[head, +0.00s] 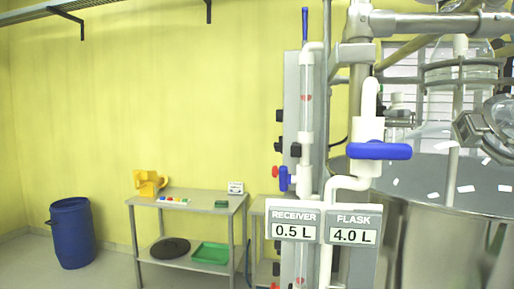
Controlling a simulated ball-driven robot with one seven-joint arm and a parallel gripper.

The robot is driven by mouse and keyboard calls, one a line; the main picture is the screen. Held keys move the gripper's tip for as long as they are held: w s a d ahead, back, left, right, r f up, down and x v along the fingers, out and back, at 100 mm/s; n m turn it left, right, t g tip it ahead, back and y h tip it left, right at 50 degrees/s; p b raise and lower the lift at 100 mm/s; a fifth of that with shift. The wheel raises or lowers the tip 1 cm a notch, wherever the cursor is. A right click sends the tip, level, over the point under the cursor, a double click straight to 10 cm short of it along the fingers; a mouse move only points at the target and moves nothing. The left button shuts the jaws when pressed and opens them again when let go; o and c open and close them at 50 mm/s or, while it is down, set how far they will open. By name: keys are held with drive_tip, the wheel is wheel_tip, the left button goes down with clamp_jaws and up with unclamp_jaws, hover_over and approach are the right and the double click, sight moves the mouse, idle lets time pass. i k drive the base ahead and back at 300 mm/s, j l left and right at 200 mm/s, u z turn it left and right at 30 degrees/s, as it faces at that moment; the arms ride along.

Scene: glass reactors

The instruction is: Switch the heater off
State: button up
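I cannot make out a thing that is clearly the heater or its switch. A grey upright panel (292,125) stands behind the white pipes, seen nearly edge-on. Black knobs (279,115) and a red knob or button (275,171) stick out from its left side; their settings cannot be read. A large steel vessel (440,245) stands at the right, with glassware above it. My gripper is not in view.
A blue-handled valve (379,151) and signs reading "RECEIVER 0.5 L" (295,225) and "FLASK 4.0 L" (352,229) are close in front. A metal table (215,209) stands by the yellow wall, with a blue barrel (72,233) left of it. Floor between them shows clear.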

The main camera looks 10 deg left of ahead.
sight(277, 146)
drive_tip(key=j, duration=1.5)
drive_tip(key=i+j, duration=0.3)
drive_tip(key=i, duration=0.15)
drive_tip(key=i+j, duration=0.3)
drive_tip(key=i, duration=0.15)
